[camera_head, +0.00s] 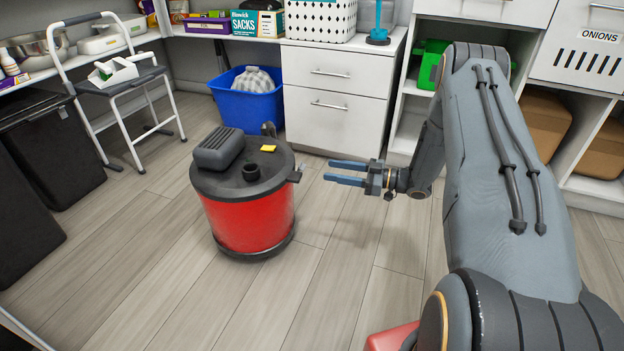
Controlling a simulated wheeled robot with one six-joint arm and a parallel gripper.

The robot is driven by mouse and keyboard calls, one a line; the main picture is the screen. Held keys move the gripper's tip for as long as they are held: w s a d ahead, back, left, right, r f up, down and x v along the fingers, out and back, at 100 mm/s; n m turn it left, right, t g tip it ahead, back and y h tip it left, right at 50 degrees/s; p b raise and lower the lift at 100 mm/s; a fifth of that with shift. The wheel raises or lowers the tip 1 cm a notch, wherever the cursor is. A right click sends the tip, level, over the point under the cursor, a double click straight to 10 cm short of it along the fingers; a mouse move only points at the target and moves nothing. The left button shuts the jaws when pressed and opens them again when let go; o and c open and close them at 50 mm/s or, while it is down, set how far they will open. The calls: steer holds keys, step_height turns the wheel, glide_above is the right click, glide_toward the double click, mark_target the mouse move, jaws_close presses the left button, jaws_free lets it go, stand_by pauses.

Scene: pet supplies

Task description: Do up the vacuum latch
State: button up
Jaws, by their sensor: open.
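The vacuum (243,222) is a red drum with a black lid, standing upright on the floor left of centre. On the lid are a grey motor housing, a round black port and a small yellow tag. A small dark latch (295,175) juts from the lid's right edge, facing my gripper. Another dark piece (268,129) stands up at the lid's back edge; I cannot tell whether it is a second latch. My gripper (327,171) is open and empty, its two blue fingers pointing left at the right-hand latch, a short gap away in the picture.
White drawers (335,115) stand behind the vacuum and my gripper. A blue bin (246,100) sits at the back, and a folding step stool (125,95) stands at left. Dark bins (45,150) line the left edge. The floor (180,290) in front of the vacuum is clear.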

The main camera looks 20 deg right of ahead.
steer(key=b+x, duration=0.3)
steer(key=x, duration=0.4)
steer(key=shift+a+f, duration=0.25)
steer(key=shift+a, duration=0.1)
steer(key=shift+s, duration=0.1)
steer(key=c, duration=1)
steer(key=shift+r, duration=0.1)
steer(key=shift+c, duration=0.3)
